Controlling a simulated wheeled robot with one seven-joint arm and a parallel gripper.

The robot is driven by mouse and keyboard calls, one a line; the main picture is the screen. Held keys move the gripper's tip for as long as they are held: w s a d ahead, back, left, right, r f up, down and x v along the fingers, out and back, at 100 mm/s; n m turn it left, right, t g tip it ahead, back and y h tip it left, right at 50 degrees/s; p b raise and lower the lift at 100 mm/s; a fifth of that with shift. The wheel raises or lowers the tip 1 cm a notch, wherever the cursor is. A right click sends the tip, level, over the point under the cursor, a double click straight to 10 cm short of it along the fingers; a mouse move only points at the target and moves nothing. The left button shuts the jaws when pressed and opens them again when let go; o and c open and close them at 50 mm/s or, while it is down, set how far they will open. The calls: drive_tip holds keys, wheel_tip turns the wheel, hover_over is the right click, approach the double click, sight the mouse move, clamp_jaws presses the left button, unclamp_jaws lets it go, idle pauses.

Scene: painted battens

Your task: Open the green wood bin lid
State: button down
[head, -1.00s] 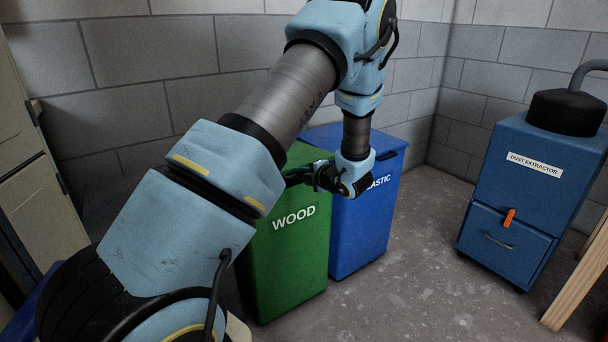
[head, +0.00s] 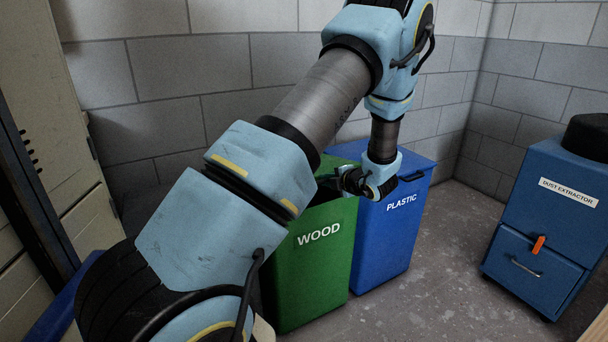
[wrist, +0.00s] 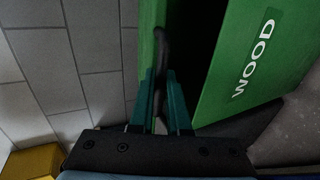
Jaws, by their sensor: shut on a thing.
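The green wood bin (head: 312,262) stands against the wall, its front marked WOOD. Its lid (head: 332,164) is partly raised, with a dark opening under it; my arm hides part of it. In the wrist view, the lid (wrist: 147,35) is at the left, apart from the bin's front (wrist: 238,70), with the dark inside between them. My gripper (head: 352,181) is at the lid's front edge. In the wrist view, my gripper (wrist: 161,78) is shut on the black lid handle (wrist: 161,42).
A blue plastic bin (head: 385,235) with its lid down stands close to the right of the green bin. A blue dust extractor (head: 545,215) stands farther right. Open floor (head: 430,275) lies between them. Block wall (head: 200,60) is behind, and a beige cabinet (head: 65,120) is at the left.

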wheel_tip(320, 180, up, 6)
drive_tip(key=w+a+g+p, duration=0.1)
drive_tip(key=w+p, duration=0.1)
drive_tip(key=p, duration=0.5)
drive_tip(key=shift+r+h, duration=0.25)
drive_tip(key=shift+h, duration=0.05)
drive_tip(key=w+a+r+g+p, duration=0.1)
drive_tip(key=w+r+p, duration=0.2)
drive_tip(key=r+p, duration=0.4)
drive_tip(key=p, duration=0.4)
drive_tip(key=shift+w+a+g+h, duration=0.25)
drive_tip(key=shift+a+g+h, duration=0.05)
drive_tip(key=shift+a+g, duration=0.1)
